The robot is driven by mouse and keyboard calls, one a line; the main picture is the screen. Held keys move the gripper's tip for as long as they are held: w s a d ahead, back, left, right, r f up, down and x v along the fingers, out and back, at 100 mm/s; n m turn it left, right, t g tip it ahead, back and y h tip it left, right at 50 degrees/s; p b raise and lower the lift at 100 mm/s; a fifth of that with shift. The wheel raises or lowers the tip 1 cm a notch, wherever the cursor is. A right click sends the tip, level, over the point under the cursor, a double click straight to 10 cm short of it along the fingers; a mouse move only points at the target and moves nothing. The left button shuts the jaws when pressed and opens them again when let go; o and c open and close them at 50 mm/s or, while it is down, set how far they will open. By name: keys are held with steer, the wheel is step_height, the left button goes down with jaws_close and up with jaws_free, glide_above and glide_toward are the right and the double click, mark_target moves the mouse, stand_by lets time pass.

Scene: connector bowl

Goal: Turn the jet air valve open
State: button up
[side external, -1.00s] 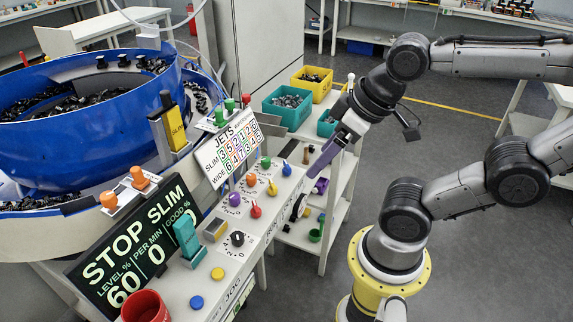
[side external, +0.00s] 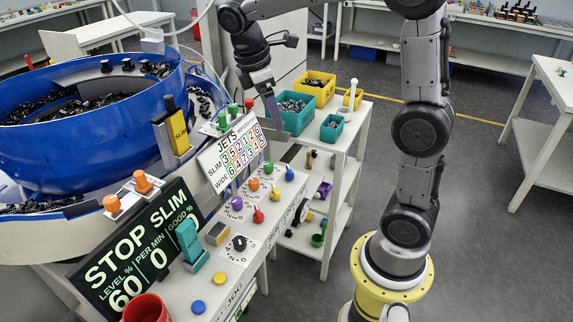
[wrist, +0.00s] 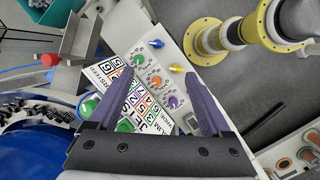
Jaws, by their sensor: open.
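My gripper (side external: 274,128) hangs above the far end of the panel, beside the JETS sign. In the wrist view my gripper (wrist: 158,76) has its two purple fingers wide apart with nothing between them. A small red part (side external: 248,103) also shows behind the sign in the side view. I cannot tell for certain whether either is the jet air valve, or its setting.
The JETS sign (side external: 232,152) stands beside coloured knobs, including green (side external: 267,168), orange (side external: 254,184) and blue (side external: 289,173). The blue bowl (side external: 75,125) is left. Teal (side external: 292,122) and yellow (side external: 313,92) bins stand on the shelf behind.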

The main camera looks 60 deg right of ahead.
steer(key=w+d+f+g, duration=0.2)
steer(key=w+f, duration=0.1)
steer(key=f, duration=0.2)
glide_toward(289, 169)
steer(key=x, duration=0.8)
steer(key=shift+c, duration=0.3)
steer(key=shift+a, duration=0.1)
jaws_close()
